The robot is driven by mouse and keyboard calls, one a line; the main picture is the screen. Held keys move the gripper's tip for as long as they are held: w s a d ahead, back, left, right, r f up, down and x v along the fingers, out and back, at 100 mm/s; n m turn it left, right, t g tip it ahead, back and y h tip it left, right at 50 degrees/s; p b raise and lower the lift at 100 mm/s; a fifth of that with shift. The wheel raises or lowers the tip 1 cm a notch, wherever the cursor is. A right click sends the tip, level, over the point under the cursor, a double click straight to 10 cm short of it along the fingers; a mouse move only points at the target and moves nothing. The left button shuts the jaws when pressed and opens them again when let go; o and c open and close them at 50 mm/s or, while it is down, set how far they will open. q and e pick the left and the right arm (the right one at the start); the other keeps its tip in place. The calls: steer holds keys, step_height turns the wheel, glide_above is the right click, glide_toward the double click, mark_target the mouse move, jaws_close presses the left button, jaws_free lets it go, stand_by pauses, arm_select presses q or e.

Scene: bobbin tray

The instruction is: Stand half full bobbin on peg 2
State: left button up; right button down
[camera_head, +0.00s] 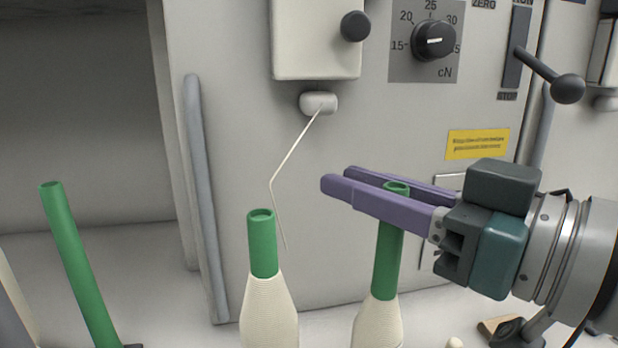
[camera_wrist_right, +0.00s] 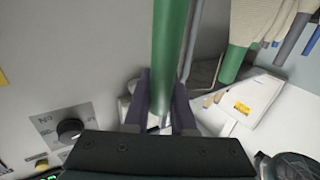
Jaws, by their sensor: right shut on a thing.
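My right gripper (camera_head: 340,178) reaches in from the right with its purple fingers shut around the green tube of a bobbin (camera_head: 387,262). The tube's top pokes up just above the fingers and the bobbin stands nearly upright, with cream yarn (camera_head: 378,325) below. In the right wrist view the green tube (camera_wrist_right: 171,50) runs between the fingers. A second yarn-wound bobbin (camera_head: 263,245) stands to the left, apart from the gripper. The lower ends of both are cut off, so I cannot tell how full they are. Peg 2 cannot be identified. My left gripper is not in view.
A bare green tube (camera_head: 75,265) leans at the left. A grey machine panel with a dial (camera_head: 434,40) and a black-knobbed lever (camera_head: 566,88) stands behind. A thin bent wire (camera_head: 290,150) hangs near the second bobbin.

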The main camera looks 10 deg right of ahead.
mark_target(395, 294)
stand_by(0.8)
steer(key=shift+f, duration=0.55)
stand_by(0.3)
steer(key=c, duration=1)
jaws_free()
steer(key=shift+p+v, duration=0.7)
steer(key=shift+v, duration=1.4)
steer(key=p+v, duration=0.2)
steer(key=v, duration=0.5)
steer(key=shift+p, duration=0.4)
